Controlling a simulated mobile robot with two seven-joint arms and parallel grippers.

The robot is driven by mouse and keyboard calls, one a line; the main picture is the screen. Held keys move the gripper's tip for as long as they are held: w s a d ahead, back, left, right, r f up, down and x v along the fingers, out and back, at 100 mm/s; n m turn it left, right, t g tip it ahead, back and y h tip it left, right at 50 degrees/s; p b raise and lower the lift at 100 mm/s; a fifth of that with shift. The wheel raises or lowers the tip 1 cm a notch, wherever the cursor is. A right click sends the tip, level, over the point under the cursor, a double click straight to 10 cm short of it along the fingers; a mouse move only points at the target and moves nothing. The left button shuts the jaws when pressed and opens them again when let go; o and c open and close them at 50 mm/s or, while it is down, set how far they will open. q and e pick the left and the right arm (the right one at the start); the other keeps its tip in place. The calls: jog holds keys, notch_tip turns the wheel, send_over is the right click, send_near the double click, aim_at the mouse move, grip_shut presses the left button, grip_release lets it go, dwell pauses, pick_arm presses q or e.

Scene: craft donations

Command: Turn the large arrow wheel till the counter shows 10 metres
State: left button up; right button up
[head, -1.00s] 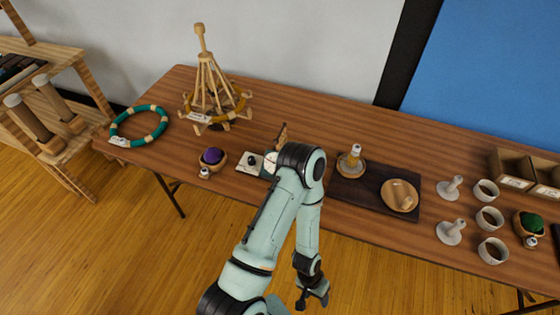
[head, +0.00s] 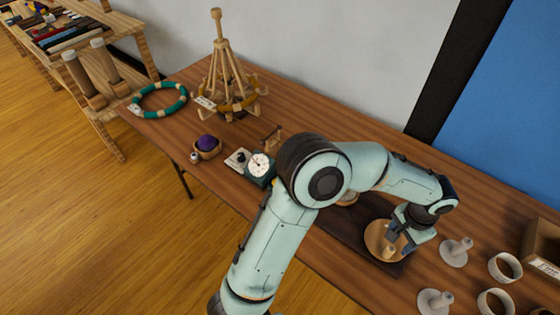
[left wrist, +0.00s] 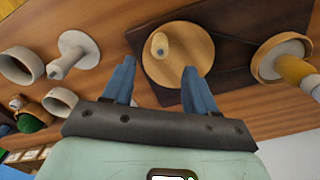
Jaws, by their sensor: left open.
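A round wooden wheel (head: 373,238) with an upright peg (head: 389,252) sits on the dark board; I can make out no arrow on it. It also shows in the left wrist view (left wrist: 190,72), the peg (left wrist: 159,46) off its centre. My left gripper (head: 394,241) is over the wheel, fingers pointing down at the peg. In the left wrist view the two fingers (left wrist: 158,78) are apart with nothing between them, and the peg lies beyond the tips. The counter (head: 259,164), a white dial in a dark green case, stands left of my arm; its reading is too small to tell. My right gripper is not in view.
White spindles (head: 456,252) and white rings (head: 505,267) stand right of the wheel. A yellow-wound spool (left wrist: 290,68) stands on the board on the wheel's other side.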

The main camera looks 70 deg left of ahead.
aim_at(392, 248)
pick_arm(q)
jog(key=shift+s+f+b, duration=0.25)
jog(key=shift+f+b, duration=0.25)
jog(key=shift+f, duration=0.15)
notch_tip(392, 248, down, 7)
jog(key=b, duration=0.5)
jog(key=shift+w+f, duration=0.1)
jog(key=shift+f, duration=0.1)
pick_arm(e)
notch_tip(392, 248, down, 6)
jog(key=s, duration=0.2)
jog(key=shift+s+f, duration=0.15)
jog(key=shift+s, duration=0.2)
pick_arm(q)
jog(key=c, duration=0.9)
